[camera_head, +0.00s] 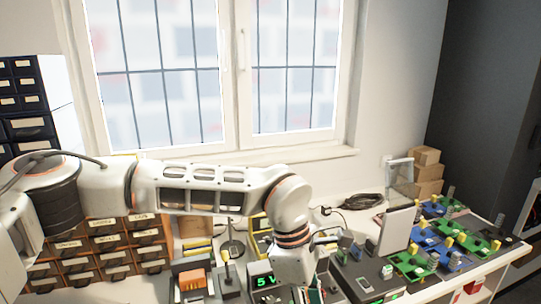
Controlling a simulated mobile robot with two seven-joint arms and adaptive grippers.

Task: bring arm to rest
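My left arm comes in from the left and stretches across the middle of the view above the bench. It bends down at the wrist near the bottom centre. The wrist reaches the bottom edge, and my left gripper's fingers do not show. Whether it holds anything cannot be seen. My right gripper is not in view.
A bench (484,265) runs below the window. A drawer cabinet (105,243) stands at left, partly behind my arm. Green and blue circuit boards (412,266) and a grey upright panel (396,231) are at right. Cardboard boxes (426,172) are stacked in the back corner.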

